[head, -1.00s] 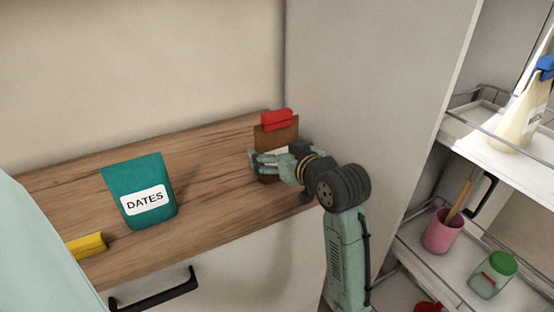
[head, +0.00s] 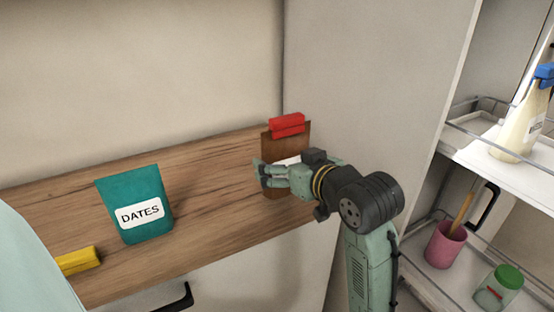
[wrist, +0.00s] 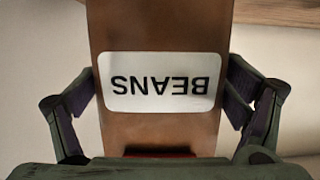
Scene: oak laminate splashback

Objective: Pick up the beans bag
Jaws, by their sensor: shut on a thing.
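The beans bag (head: 272,150) is brown with a red clip (head: 287,125) across its top. It is at the right end of the wooden surface, by the tall grey panel. My gripper (head: 263,174) is shut on it from the right, covering most of its label in the head view. In the wrist view the bag (wrist: 150,30) fills the middle, with its white BEANS label (wrist: 160,82) upside down and a finger at each side. The bag looks upright. I cannot tell whether its base is clear of the wood.
A teal DATES bag (head: 138,188) and a yellow clip (head: 78,261) are left on the wooden surface (head: 215,205). The grey panel (head: 370,80) stands close behind my arm. Racks at right hold a bottle (head: 521,128), a pink cup (head: 446,245) and a green-lidded jar (head: 498,290).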

